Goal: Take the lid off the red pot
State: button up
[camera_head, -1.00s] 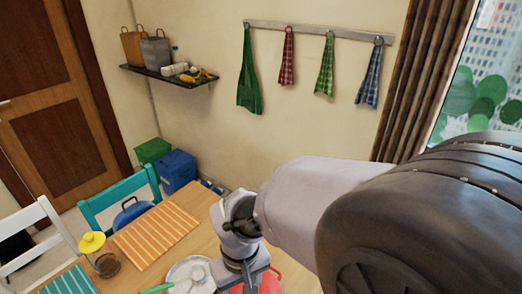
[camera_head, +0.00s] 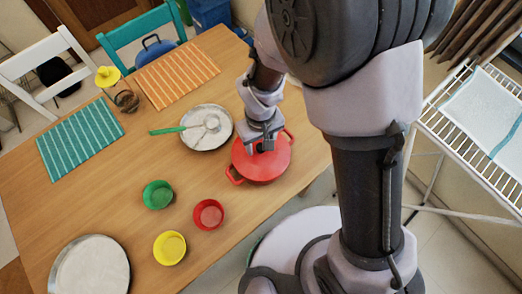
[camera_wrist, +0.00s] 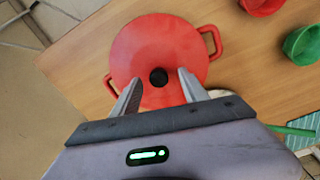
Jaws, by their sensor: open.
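The red pot (camera_head: 238,174) stands near the table's edge, with two side handles. Its red lid (camera_head: 270,165) is on it, and the lid's round black knob shows in the wrist view (camera_wrist: 159,77). My gripper (camera_head: 262,146) is over the lid. In the wrist view my gripper (camera_wrist: 160,78) is open, with one finger on each side of the knob. I cannot tell whether the fingers touch the lid. In the head view the gripper hides part of the lid and the knob.
A metal plate with a green-handled utensil (camera_head: 168,130) lies beside the pot. Green (camera_head: 158,195), red (camera_head: 208,214) and yellow (camera_head: 170,248) bowls stand in front, with another metal plate (camera_head: 90,268) at lower left. A wire rack (camera_head: 440,126) stands at right.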

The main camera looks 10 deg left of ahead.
notch_tip(320, 180, down, 3)
jog(key=shift+r, duration=0.15)
grip_shut()
